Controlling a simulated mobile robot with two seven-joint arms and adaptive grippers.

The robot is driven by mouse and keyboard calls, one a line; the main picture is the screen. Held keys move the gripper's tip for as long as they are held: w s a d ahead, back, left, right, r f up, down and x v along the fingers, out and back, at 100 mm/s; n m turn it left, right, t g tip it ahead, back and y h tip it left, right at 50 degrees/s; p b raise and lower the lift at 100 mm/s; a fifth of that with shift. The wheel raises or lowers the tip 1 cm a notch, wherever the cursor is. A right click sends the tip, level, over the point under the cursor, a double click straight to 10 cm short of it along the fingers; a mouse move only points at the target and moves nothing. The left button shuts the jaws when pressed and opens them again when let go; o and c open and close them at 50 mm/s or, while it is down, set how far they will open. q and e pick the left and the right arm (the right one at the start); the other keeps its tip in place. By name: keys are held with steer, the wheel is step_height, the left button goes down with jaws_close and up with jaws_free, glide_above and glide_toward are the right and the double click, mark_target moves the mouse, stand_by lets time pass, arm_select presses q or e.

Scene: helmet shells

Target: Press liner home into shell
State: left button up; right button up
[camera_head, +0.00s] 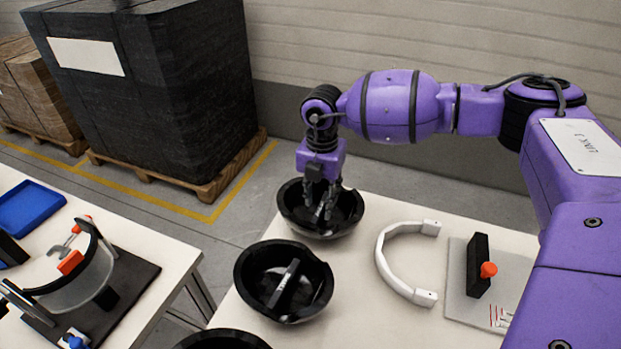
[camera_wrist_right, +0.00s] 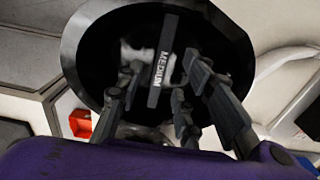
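Black bowl-like shells stand along the left edge of the near table. My right gripper (camera_head: 322,208) points down into the far shell (camera_head: 290,208). In the right wrist view, this shell (camera_wrist_right: 85,50) has a dark strip marked "MEDIUM" (camera_wrist_right: 166,50) across its inside. My right gripper's fingers (camera_wrist_right: 158,80) are spread on both sides of the strip, with visible gaps. Whether the fingertips touch the shell is unclear. Pale blurred patches show inside, and I cannot tell a separate liner. A second shell (camera_head: 255,272) with a similar strip sits nearer. My left gripper is out of view.
A third shell (camera_head: 222,341) is cut off at the bottom edge. A white curved band (camera_head: 387,262) and a grey plate (camera_head: 459,290) with a black block and orange knob lie to the right. A clear visor fixture (camera_head: 80,280) stands on the left table. A gap separates the tables.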

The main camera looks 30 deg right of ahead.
mark_target(320, 208)
step_height(320, 208, down, 3)
steer(key=shift+f, duration=0.2)
jaws_close()
steer(key=shift+r, duration=0.15)
